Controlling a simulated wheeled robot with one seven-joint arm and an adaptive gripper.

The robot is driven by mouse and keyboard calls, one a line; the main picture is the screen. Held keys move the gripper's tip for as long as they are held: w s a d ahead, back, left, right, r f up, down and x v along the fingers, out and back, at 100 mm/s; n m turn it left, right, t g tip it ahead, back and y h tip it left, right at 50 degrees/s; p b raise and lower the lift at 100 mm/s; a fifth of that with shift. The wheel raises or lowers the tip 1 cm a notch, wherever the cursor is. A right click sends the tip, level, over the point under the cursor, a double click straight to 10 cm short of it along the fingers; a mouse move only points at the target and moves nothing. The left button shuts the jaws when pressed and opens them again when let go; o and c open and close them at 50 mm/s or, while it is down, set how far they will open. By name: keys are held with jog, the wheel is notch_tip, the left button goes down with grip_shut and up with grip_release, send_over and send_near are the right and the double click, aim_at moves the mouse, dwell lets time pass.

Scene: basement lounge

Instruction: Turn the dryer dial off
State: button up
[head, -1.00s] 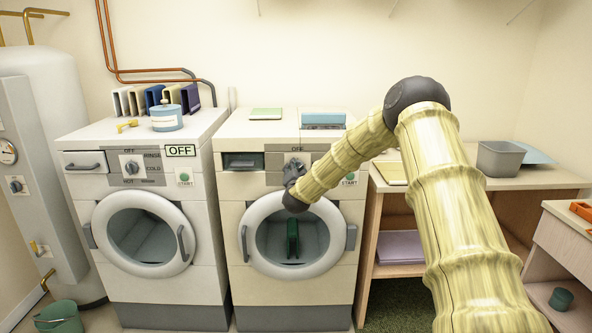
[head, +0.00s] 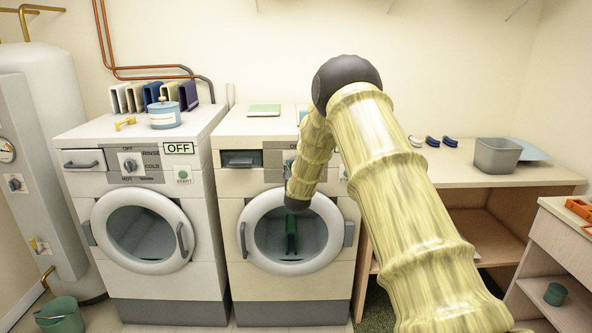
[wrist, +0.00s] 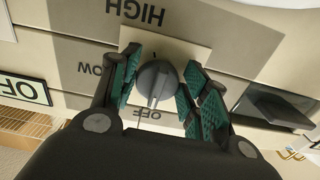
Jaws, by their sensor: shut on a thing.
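The dryer (head: 230,195) is the right-hand machine in the head view, with a round glass door. My forearm crosses its control panel there and hides the dial. In the wrist view the grey dial (wrist: 157,86) sits on a pale square plate, its raised ridge running roughly up and down the picture. My gripper (wrist: 160,68) has its green-padded fingers on both sides of the dial and is shut on it. Upside-down HIGH (wrist: 135,12) and LOW (wrist: 90,66) labels show around the dial. A framed OFF display (wrist: 22,92) is at the left.
A washer (head: 85,190) stands left of the dryer, with a blue-lidded tub (head: 164,115) on top. A wooden table (head: 535,176) at the right holds a grey bin (head: 497,155) and several small dark items (head: 432,141). A green bucket (head: 60,315) stands at the lower left.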

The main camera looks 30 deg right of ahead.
jog(key=shift+s+f+n, duration=0.15)
jog(key=shift+f+n, duration=0.15)
dwell(0.4)
jog(key=o, duration=0.9)
jog(key=shift+d, duration=0.15)
jog(key=shift+a+r, duration=0.15)
jog(key=shift+a, duration=0.05)
jog(key=v, duration=1.1)
jog(key=shift+s, duration=0.4)
